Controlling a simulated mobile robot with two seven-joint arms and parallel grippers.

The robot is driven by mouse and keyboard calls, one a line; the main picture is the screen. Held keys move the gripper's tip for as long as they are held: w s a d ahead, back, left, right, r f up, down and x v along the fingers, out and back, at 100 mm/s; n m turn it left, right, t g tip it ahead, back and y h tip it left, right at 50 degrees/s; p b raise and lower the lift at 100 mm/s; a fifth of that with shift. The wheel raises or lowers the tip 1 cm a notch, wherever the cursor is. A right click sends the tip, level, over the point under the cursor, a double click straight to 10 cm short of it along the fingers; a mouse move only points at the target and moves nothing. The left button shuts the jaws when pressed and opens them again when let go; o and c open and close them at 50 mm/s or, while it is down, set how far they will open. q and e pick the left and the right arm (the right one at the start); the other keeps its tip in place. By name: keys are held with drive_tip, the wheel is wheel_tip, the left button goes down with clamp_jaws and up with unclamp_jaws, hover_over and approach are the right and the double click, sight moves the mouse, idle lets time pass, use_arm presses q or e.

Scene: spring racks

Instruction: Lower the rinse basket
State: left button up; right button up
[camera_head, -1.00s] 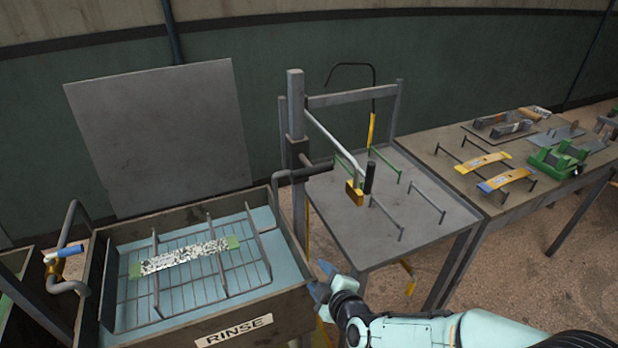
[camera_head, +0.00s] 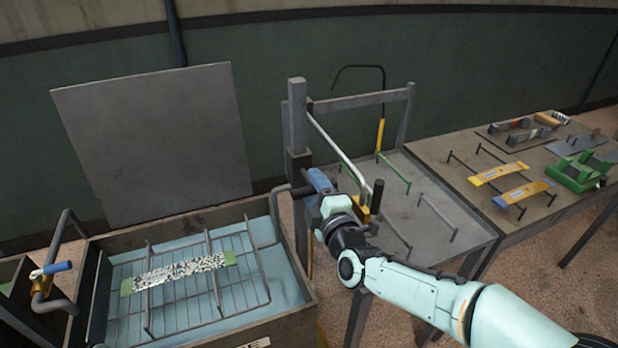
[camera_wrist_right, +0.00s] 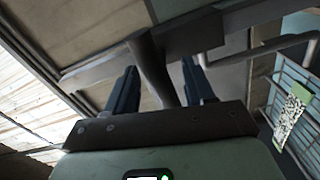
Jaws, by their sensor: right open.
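The wire rinse basket (camera_head: 245,275) hangs over or in the blue water of the rinse tank (camera_head: 290,328); its exact depth is hard to tell. A speckled strip with green ends (camera_head: 180,271) lies across it. A grey post (camera_head: 297,120) with a dark collar (camera_head: 299,172) stands at the tank's right back corner. My right gripper (camera_head: 318,184) is beside this collar and covers the collar's side handle. In the right wrist view, a dark handle bar (camera_wrist_right: 152,65) lies between the open blue fingers of my right gripper (camera_wrist_right: 160,78). My left gripper is not in view.
A grey table (camera_head: 440,250) with green and grey racks stands right of the post, under my right arm. A wooden table (camera_head: 435,150) beyond holds yellow and blue springs. A pipe with a blue-handled valve (camera_head: 57,268) rises at the tank's left.

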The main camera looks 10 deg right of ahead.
sight(309, 181)
drive_tip(key=shift+w+a, duration=0.15)
drive_tip(key=shift+w, duration=0.75)
drive_tip(key=shift+w+a, duration=0.15)
drive_tip(key=shift+w, duration=0.7)
clamp_jaws()
drive_tip(key=shift+s+f, duration=0.1)
